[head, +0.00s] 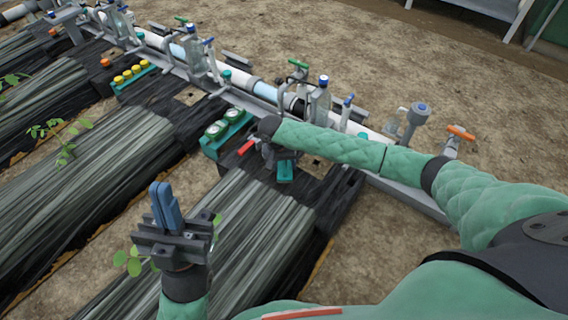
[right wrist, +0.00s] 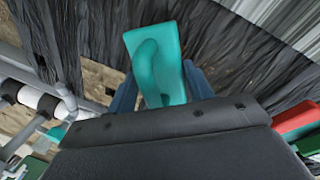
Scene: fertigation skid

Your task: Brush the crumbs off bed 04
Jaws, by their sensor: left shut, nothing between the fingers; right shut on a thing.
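My right gripper (head: 284,160) is shut on a teal tool (head: 286,173) with a raised grip, above the dark end of the nearest bed (head: 240,235). In the right wrist view the teal tool (right wrist: 170,55) sits between the blue fingers of my right gripper (right wrist: 160,90); no bristles show. My left gripper (head: 166,205) is shut and empty, fingers pointing up, over the left side of that bed. The beds have streaked grey covers and black ends. I cannot read any bed number or make out crumbs.
A white pipe (head: 265,91) with valves and clear bottles runs behind the beds. A teal rack (head: 226,133) with round white-topped items and a red-handled part (head: 246,147) lie close to my right gripper. Green seedlings (head: 130,263) stand beside my left gripper.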

